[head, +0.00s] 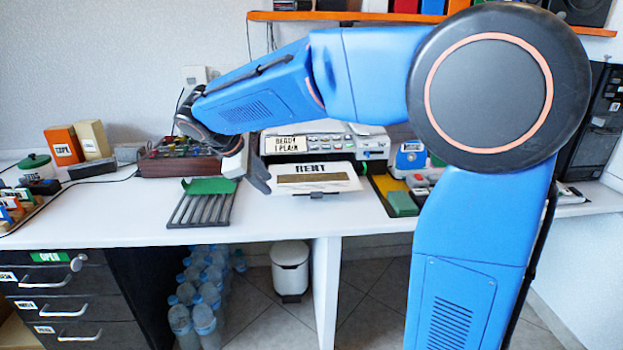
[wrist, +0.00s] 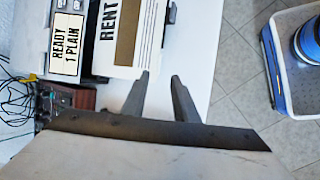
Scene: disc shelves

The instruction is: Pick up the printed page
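The printed page (head: 340,184), white with the word RENT and a brown band, lies on the printer's front output tray. It also shows at the top of the wrist view (wrist: 124,45). The printer (head: 320,141) has a label reading READY 1 PLAIN. My gripper (wrist: 160,76) is open and empty, its fingertips pointing toward the page's near edge and apart from it in that picture. In the head view my gripper (head: 254,172) is just left of the page; its height over the desk is hard to tell.
A dark slatted rack with a green piece (head: 208,187) lies left of the page. A brown control box (head: 178,162) stands behind it. A green block (head: 402,203) and small items sit to the right. The front strip of the white desk (head: 290,220) is clear.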

